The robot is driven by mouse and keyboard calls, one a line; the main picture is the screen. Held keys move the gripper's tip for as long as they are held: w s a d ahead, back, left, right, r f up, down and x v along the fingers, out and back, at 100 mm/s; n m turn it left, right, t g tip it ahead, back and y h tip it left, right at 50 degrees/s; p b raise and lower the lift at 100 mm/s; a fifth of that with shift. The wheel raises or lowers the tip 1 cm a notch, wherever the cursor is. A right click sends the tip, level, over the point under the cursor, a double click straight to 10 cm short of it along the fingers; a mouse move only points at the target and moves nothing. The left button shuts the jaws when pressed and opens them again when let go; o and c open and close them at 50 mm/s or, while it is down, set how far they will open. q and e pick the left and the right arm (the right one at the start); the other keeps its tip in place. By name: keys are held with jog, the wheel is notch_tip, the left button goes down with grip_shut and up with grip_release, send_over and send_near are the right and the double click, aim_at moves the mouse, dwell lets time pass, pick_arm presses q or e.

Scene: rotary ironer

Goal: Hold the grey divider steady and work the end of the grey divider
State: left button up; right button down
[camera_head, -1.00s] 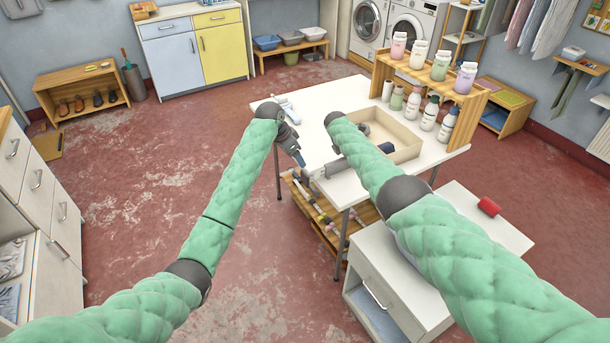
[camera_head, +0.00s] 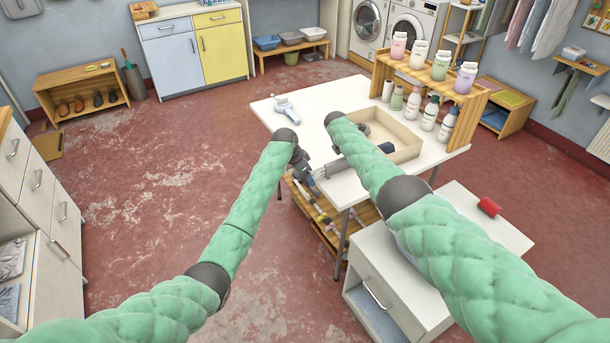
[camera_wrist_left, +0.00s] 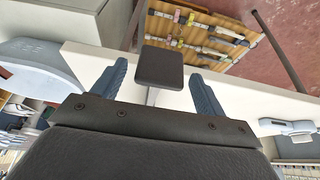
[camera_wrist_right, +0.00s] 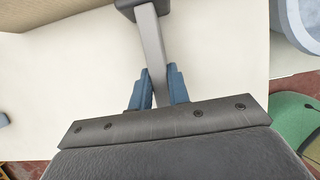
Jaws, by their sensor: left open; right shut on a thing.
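The grey divider (camera_head: 336,167) shows as a grey bar at the table's front edge, beside the shallow tray. My right gripper (camera_wrist_right: 158,80) is shut on the grey divider (camera_wrist_right: 151,42), its blue fingers on either side of the bar. A dark block caps the bar's end (camera_wrist_right: 130,4). In the left wrist view, a dark square end block (camera_wrist_left: 160,68) on a grey stem appears between the blue fingers of my open left gripper (camera_wrist_left: 157,74), with gaps on both sides. My left gripper (camera_head: 311,183) is near the table's front edge.
The pale shallow tray (camera_head: 405,152) lies on the white table (camera_head: 262,112), with bottles behind it. A light-blue and white device (camera_head: 286,107) lies at the table's left. A white cabinet (camera_head: 385,300) with a red roll (camera_head: 489,206) stands in front. Open floor lies left.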

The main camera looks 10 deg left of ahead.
pick_arm(q)
jog(key=shift+d+f, duration=0.1)
jog(key=shift+f, duration=0.15)
jog(key=c, duration=1.4)
jog(key=shift+w+d, duration=0.65)
jog(key=shift+d, duration=0.2)
jog(key=shift+w+d, duration=0.65)
jog(key=shift+d, duration=0.2)
jog(key=o, duration=1.4)
jog(key=v, duration=1.2)
